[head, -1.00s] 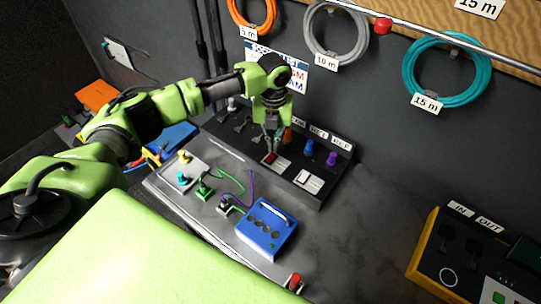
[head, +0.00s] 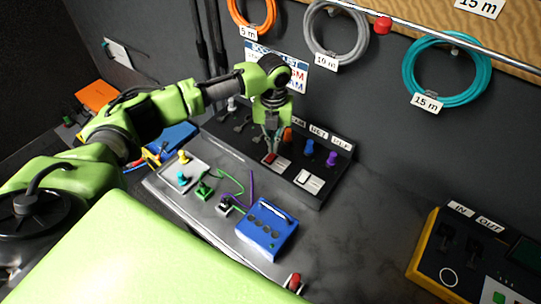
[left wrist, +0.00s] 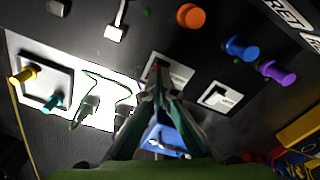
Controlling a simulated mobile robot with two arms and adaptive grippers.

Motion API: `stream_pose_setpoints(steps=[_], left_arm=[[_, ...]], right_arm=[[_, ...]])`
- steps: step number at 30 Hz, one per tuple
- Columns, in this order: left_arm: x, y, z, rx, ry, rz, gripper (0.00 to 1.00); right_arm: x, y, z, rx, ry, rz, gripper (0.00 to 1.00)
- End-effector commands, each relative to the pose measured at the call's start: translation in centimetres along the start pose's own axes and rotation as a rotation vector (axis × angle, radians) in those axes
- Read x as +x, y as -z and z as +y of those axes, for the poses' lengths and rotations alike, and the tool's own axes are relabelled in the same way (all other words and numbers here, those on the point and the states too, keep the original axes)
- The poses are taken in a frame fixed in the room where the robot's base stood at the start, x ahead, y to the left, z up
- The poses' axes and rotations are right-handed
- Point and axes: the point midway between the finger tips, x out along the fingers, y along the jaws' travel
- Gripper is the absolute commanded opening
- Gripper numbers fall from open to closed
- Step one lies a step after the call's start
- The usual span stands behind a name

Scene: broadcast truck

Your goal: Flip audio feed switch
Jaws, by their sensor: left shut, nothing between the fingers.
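A black sloped control panel (head: 325,165) stands against the wall. It carries a red rocker switch (head: 269,159) on a pale plate and a white-plated switch (head: 309,181) to its right. Which one is the audio feed switch I cannot read. My left gripper (head: 270,152) is shut and empty, pointing down with its fingertips at the red switch. In the left wrist view the fingertips (left wrist: 160,82) overlap the plate of the red switch (left wrist: 178,74) and partly hide it. Whether they touch it is unclear. The white-plated switch (left wrist: 219,97) is clear of the fingers. My right gripper is not in view.
Orange (left wrist: 191,16), blue (left wrist: 238,47) and purple (left wrist: 275,71) knobs stand on the panel behind the switches. A blue box (head: 267,229) and a plate with yellow and cyan plugs (head: 183,170) lie in front. A yellow-edged IN/OUT unit (head: 440,255) is at right.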

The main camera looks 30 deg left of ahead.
Motion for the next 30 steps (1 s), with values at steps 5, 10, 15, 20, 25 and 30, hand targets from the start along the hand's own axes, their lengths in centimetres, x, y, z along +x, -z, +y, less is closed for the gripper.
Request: stream_pose_setpoints(steps=[5, 10, 15, 20, 25, 30], left_arm=[[0.3, 0.0, 0.0, 0.0, 0.0, 0.0, 0.0], [0.6, 0.0, 0.0, 0.0, 0.0, 0.0, 0.0], [0.9, 0.0, 0.0, 0.0, 0.0, 0.0, 0.0], [1.1, 0.0, 0.0, 0.0, 0.0, 0.0, 0.0], [1.3, 0.0, 0.0, 0.0, 0.0, 0.0, 0.0], [1.6, 0.0, 0.0, 0.0, 0.0, 0.0, 0.0]], right_arm=[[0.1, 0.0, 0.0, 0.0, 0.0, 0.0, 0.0], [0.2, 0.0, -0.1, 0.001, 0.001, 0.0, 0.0], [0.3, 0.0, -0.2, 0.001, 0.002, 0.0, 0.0], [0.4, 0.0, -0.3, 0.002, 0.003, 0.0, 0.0], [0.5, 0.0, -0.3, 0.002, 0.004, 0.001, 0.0], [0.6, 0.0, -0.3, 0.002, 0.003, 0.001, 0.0]])
